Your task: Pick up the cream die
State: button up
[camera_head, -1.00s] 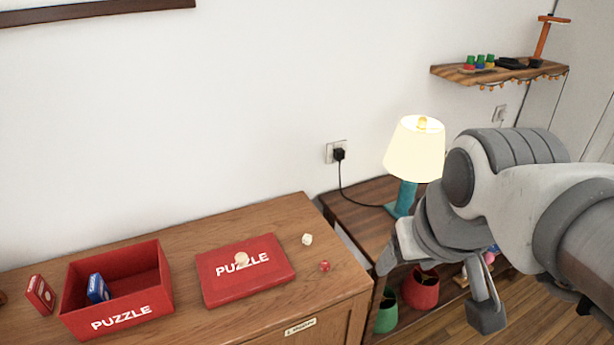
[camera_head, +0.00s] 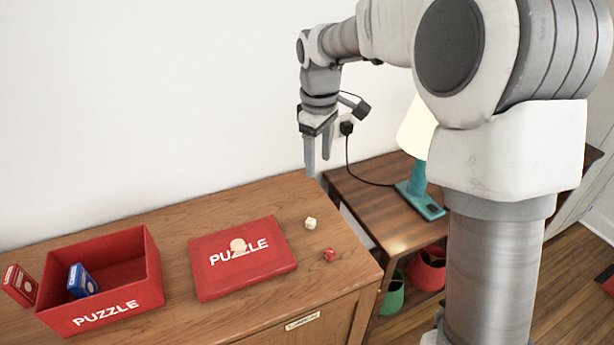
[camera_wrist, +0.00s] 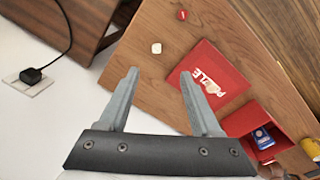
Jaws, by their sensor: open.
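The cream die (camera_head: 310,223) lies on the wooden cabinet top, to the right of the flat red puzzle lid. It also shows in the wrist view (camera_wrist: 156,48), beyond the fingertips and between their directions. My gripper (camera_head: 318,172) is open and empty, pointing down above the back edge of the cabinet, higher than the die and behind it. In the wrist view its two fingers (camera_wrist: 158,75) are spread apart with nothing between them.
A red die (camera_head: 330,255) lies just in front of the cream die. The red puzzle lid (camera_head: 215,282) carries a pale round piece (camera_head: 237,246). An open red puzzle box (camera_head: 150,262) stands left, with a blue card box (camera_head: 82,280) in it. A lamp (camera_head: 421,200) stands right on a lower shelf.

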jog(key=w+a+f+n, duration=0.2)
jog(key=w+f, duration=0.1)
jog(key=f, duration=0.2)
jog(key=b, duration=0.2)
send_over(310, 221)
jog(key=shift+g, duration=0.4)
jog(key=f, duration=1.1)
jog(key=shift+s+a+f, duration=0.2)
jog(key=shift+a+f, duration=0.05)
jog(key=shift+w+d+f+b, duration=0.15)
jog(key=shift+f, duration=1.25)
jog(key=shift+w+d+f+b, duration=0.1)
jog(key=shift+d+f+b, duration=0.05)
jog(key=shift+f, duration=1.25)
grip_shut()
